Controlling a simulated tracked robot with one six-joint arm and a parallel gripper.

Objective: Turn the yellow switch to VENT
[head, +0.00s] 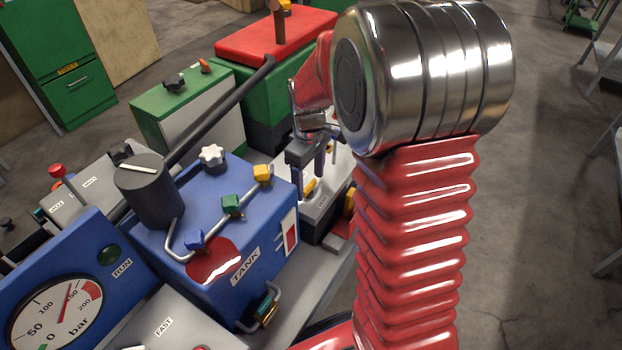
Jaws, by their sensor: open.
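A small yellow switch (310,187) sits on top of a grey box (338,182) behind the blue tank. My gripper (309,176) is open, pointing down just above the yellow switch. Its dark fingers partly hide the box top, and I cannot tell whether they touch the switch. My red and chrome arm hides the right side of the box. Another yellow part (350,202) shows at the box's right side.
The blue tank (215,220) stands left of the gripper, with a pipe carrying blue, green and yellow valve handles (263,173). A long dark lever (215,112) slants behind it. A pressure gauge (58,312) is front left. Open floor lies right.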

